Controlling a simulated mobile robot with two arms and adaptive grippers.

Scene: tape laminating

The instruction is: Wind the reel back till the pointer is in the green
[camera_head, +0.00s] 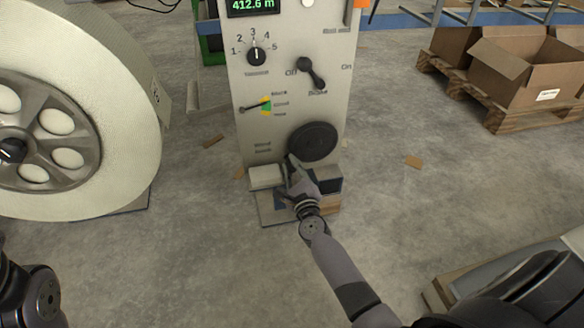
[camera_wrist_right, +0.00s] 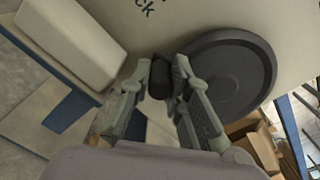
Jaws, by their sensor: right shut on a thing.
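The grey control panel (camera_head: 290,85) stands upright in the middle of the head view. Its gauge has a dark pointer (camera_head: 253,106) reaching right to a yellow, green and orange band (camera_head: 267,107). The tip lies near the border of yellow and green; I cannot tell exactly which side. Below it is a black handwheel (camera_head: 313,142), also in the right wrist view (camera_wrist_right: 232,80). My right gripper (camera_head: 291,162) is shut on the wheel's dark crank knob (camera_wrist_right: 160,78), left of and below the wheel's centre. The big white reel (camera_head: 125,110) stands at the left. My left gripper is out of view.
The panel also carries a numbered selector knob (camera_head: 256,56), an Off/On lever (camera_head: 312,73) and a green display (camera_head: 252,4). A pallet with open cardboard boxes (camera_head: 528,75) stands at the back right. Concrete floor (camera_head: 215,240) is clear in front, with small cardboard scraps.

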